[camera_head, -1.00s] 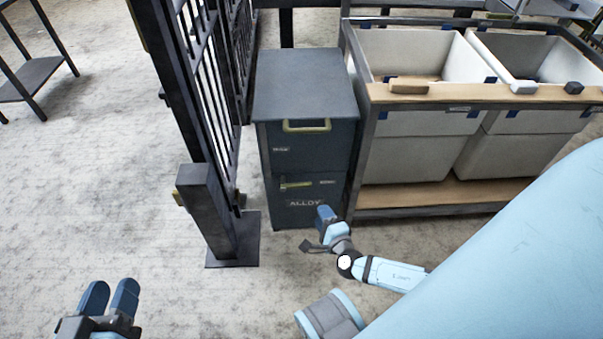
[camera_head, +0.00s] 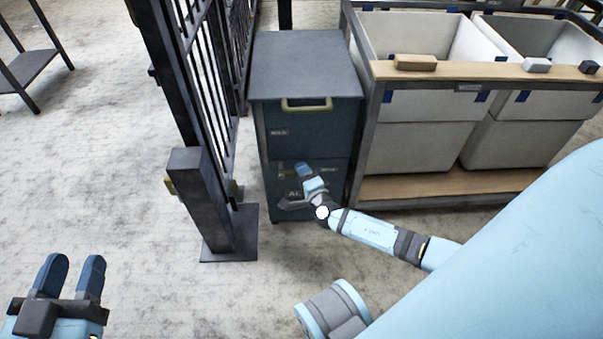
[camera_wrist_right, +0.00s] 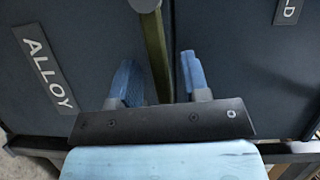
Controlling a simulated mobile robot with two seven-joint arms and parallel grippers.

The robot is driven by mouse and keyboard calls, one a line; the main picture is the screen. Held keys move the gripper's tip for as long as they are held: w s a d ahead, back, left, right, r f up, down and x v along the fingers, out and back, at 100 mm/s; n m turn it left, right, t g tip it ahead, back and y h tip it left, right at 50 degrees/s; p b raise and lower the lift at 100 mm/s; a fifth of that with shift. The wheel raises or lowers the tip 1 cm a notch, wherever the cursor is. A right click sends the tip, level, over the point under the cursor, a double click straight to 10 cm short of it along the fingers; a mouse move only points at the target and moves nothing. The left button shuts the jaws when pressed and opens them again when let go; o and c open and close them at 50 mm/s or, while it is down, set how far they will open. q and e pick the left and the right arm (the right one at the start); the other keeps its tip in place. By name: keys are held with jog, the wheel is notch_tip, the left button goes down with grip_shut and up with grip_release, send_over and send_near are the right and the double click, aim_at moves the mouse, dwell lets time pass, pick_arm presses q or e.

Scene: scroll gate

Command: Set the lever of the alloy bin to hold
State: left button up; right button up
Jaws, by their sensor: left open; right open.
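The alloy bin (camera_head: 305,115) is a dark cabinet with a brass handle on its upper front. Its lever (camera_wrist_right: 157,55) is a brass bar on the lower front, running from a round pivot at the top edge of the right wrist view. The ALLOY label (camera_wrist_right: 48,73) lies left of it, and a label ending in LD (camera_wrist_right: 288,8) is at upper right. My right gripper (camera_wrist_right: 160,78) is open, with one finger on each side of the lever; contact is unclear. In the head view it hides much of the lever. My left gripper (camera_head: 72,268) is open and empty at lower left.
A dark barred gate with a thick post (camera_head: 200,200) stands left of the bin. A rack with pale bins (camera_head: 415,150) and a wooden shelf stands to its right. A dark side table (camera_head: 30,65) is at the far left.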

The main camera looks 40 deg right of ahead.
jog(key=shift+w+d, duration=0.1)
jog(key=shift+w, duration=0.35)
jog(key=shift+c, duration=0.2)
grip_shut()
